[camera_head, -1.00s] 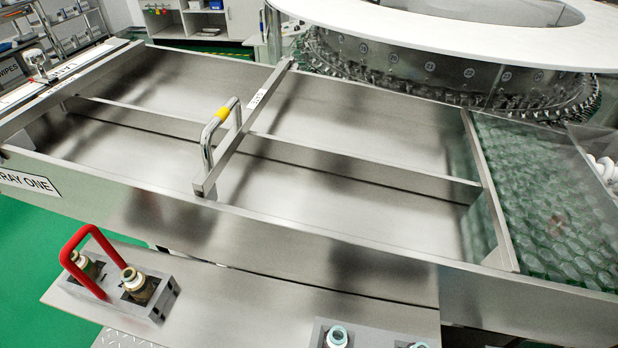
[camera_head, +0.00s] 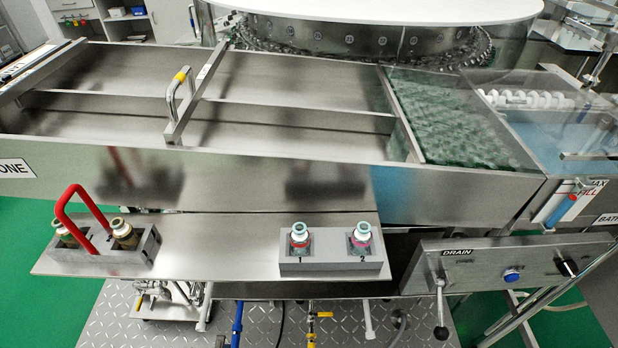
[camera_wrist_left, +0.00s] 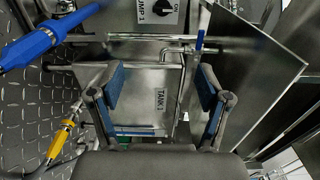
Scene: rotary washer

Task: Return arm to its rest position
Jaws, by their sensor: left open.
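My left gripper (camera_wrist_left: 160,92) shows in the left wrist view with its two blue-padded fingers spread wide and nothing between them. A blue handle (camera_wrist_left: 34,46) is at the upper left of that view and a yellow handle (camera_wrist_left: 58,143) at the lower left, both apart from the fingers. Neither of my arms can be made out in the head view, and my right gripper is not seen.
In the head view, a steel tray (camera_head: 250,165) spans the middle. A shelf below it carries a red-handled holder (camera_head: 95,245) and a grey two-bottle holder (camera_head: 335,265). A drain panel (camera_head: 515,270) is at right. Pipes and valves run underneath, with a yellow valve (camera_head: 318,316).

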